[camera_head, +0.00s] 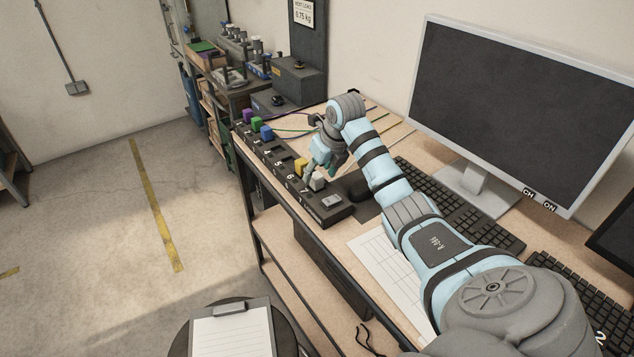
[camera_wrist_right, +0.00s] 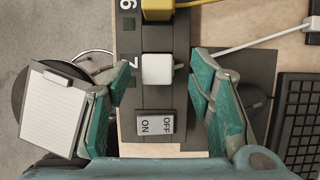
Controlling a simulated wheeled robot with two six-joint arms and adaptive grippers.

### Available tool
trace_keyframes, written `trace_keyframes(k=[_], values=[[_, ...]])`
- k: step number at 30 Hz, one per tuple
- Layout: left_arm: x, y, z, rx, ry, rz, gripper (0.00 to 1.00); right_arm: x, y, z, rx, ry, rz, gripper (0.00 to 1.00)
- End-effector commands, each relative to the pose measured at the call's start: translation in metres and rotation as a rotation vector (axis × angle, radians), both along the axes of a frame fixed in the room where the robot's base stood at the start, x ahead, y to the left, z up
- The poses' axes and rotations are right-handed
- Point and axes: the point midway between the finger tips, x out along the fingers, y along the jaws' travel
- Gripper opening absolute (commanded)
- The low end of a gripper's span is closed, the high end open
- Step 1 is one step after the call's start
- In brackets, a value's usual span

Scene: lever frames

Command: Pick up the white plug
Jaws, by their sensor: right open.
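The white plug (camera_head: 317,181) sits in the slot marked 7 of the dark power strip (camera_head: 262,156), close to the strip's near end. In the right wrist view the white plug (camera_wrist_right: 157,69) is centred between the fingers, with a white cable leaving it to the right. My right gripper (camera_head: 322,160) is open above the strip. Its teal fingers (camera_wrist_right: 160,85) are on either side of the white plug and appear apart from it. My left gripper is not in view.
A yellow plug (camera_head: 301,167) is beside the white one; blue, green and purple plugs are farther along. An ON/OFF switch (camera_head: 332,201) is at the strip's near end. A keyboard (camera_head: 460,205) and monitor (camera_head: 520,110) stand right. A clipboard (camera_head: 232,330) is at the lower left.

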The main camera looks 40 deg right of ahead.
Motion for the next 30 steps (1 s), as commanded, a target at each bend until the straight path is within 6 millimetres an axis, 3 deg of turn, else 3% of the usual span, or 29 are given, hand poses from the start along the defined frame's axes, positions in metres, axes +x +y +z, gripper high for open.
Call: trace_keyframes(k=[4,11,20,30], values=[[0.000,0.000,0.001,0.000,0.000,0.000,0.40,0.009,0.001,-0.022,0.001,0.001,-0.001,0.48],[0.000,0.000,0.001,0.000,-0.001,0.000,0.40,0.010,0.000,-0.024,0.000,-0.001,0.000,0.47],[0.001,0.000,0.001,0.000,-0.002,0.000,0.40,0.010,0.000,-0.024,0.000,-0.001,0.000,0.00],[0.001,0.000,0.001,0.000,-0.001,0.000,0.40,0.010,0.000,-0.018,0.000,-0.003,0.000,0.00]])
